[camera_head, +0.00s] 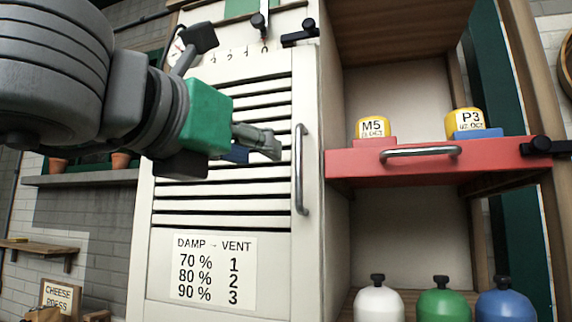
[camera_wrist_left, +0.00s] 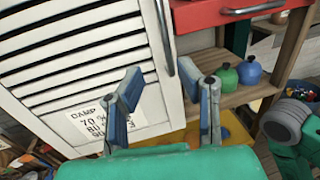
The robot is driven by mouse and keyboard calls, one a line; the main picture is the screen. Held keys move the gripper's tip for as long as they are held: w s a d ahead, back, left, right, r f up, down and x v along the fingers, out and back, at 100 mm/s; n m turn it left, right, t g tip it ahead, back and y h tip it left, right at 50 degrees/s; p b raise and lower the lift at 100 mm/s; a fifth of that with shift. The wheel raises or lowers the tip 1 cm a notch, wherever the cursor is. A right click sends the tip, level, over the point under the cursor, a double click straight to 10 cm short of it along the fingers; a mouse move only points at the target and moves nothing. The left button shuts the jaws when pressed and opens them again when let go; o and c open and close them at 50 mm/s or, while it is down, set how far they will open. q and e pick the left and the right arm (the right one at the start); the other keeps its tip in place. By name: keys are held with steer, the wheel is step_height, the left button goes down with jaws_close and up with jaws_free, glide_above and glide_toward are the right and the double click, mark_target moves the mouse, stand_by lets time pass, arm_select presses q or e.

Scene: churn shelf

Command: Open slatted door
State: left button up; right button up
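The white slatted door (camera_head: 170,240) fills the middle of the head view and looks shut. It shows at the upper left of the left wrist view (camera_wrist_left: 30,112). Its vertical metal handle (camera_head: 300,170) is on its right edge. My left gripper (camera_head: 266,148) is in front of the slats, left of the handle. Its blue-grey fingers (camera_wrist_left: 160,75) are spread and empty, apart from the handle. A grey and green part at the right of the left wrist view looks like my right arm; its fingers are not visible.
White, green and blue jars (camera_head: 443,306) stand below. A black latch-like piece (camera_head: 300,37) sits above the door's right edge.

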mark_target(298, 166)
arm_select(q)
steer(key=x, duration=0.3)
steer(key=d+p+x, duration=0.1)
steer(key=x, duration=0.1)
steer(key=s+d+x, duration=0.1)
steer(key=x, duration=0.2)
steer(key=shift+w+d+p, duration=0.1)
steer(key=shift+w+p, duration=0.2)
steer(key=shift+p, duration=0.05)
steer(key=shift+w, duration=0.75)
steer(key=shift+w+a+f+p, duration=0.1)
steer(key=shift+w+a+p, duration=0.3)
steer(key=shift+a, duration=0.4)
steer(key=shift+d, duration=0.3)
steer(key=shift+c, duration=0.5)
steer(key=shift+s+d, duration=0.1)
steer(key=shift+d, duration=0.25)
jaws_close()
steer(key=shift+d, duration=0.2)
steer(key=shift+a, duration=0.1)
arm_select(e)
steer(key=shift+w+d+r, duration=0.1)
steer(key=shift+d+r, duration=0.2)
steer(key=shift+r, duration=0.25)
steer(key=shift+d+r, duration=0.25)
steer(key=shift+r, duration=0.3)
